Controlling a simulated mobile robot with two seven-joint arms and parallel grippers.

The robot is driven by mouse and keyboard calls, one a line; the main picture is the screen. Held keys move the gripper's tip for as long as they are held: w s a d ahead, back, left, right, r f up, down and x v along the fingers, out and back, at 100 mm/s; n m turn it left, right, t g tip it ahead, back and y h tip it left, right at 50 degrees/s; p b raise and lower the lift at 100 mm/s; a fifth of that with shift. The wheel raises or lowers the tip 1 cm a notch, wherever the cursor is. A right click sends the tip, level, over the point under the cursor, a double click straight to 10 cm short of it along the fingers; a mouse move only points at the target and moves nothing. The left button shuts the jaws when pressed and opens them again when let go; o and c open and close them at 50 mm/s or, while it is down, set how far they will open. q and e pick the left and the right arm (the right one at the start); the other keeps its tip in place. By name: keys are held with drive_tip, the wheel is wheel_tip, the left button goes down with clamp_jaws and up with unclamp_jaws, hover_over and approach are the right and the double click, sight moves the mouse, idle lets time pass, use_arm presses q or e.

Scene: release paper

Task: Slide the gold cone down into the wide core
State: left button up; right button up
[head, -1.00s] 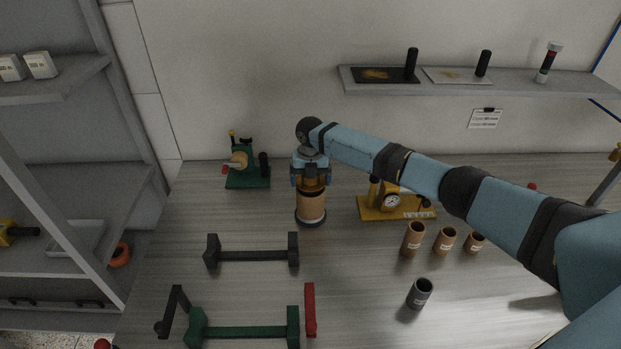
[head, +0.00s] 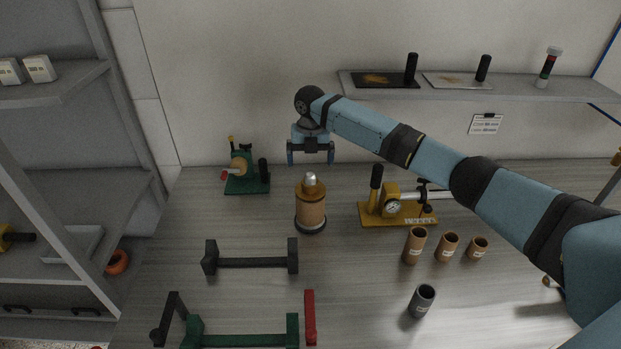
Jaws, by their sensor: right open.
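The wide core (head: 311,216) is a brown cardboard cylinder standing upright on a dark round base on the table. The gold cone (head: 311,188) sits at the top of the core, with a silver knob standing up from its middle. How deep the cone reaches inside the core is hidden. My right gripper (head: 311,160) is open and empty above the cone, fingers pointing down and apart from the knob. My left gripper is not in view.
A yellow press with a gauge (head: 398,214) stands right of the core, and a green device (head: 245,178) back left. Several small tubes (head: 415,245) stand at the right. A black rack (head: 250,262) and a green rack (head: 240,340) lie in front.

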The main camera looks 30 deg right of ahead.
drive_tip(key=shift+r, duration=2.2)
drive_tip(key=shift+f, duration=0.15)
